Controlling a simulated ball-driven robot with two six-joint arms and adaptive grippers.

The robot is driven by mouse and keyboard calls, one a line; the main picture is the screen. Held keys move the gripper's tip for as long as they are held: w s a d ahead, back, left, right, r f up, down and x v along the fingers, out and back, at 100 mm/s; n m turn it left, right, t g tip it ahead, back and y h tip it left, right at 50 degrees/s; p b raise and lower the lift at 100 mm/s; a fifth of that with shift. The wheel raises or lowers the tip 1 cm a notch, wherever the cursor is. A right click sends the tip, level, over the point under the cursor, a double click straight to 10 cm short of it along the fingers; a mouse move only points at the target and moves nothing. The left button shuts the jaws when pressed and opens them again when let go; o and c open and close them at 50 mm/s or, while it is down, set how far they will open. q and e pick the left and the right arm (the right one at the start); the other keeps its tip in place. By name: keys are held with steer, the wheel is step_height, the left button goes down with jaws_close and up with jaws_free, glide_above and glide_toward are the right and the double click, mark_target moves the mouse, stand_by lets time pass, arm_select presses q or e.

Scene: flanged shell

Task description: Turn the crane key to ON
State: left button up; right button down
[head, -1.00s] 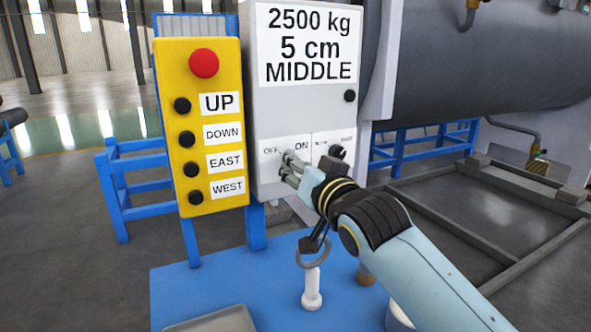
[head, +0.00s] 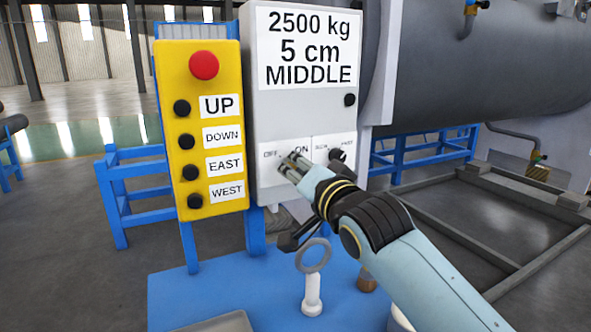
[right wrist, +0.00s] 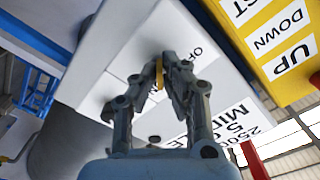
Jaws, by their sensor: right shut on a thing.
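The crane key (right wrist: 159,75) shows in the right wrist view as a small yellow piece between my fingertips. It sits at the OFF/ON label (head: 276,153) on the lower front of the grey control box (head: 305,110). My right gripper (head: 289,166) is shut on the key, and its fingers (right wrist: 161,68) cover much of it. In the head view the fingers hide the key, so I cannot tell exactly which way it points. My left gripper is not in view.
A yellow button panel (head: 214,125) with a red button (head: 204,65) stands left of the box. A second black knob (head: 335,155) is just right of my fingers. Below, a blue table (head: 265,285) holds a ringed white post (head: 313,295) and a grey tray (head: 222,323).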

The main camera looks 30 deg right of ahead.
steer(key=shift+f, duration=0.1)
steer(key=c, duration=1.5)
jaws_free()
steer(key=s, duration=1.2)
steer(key=shift+a, duration=0.35)
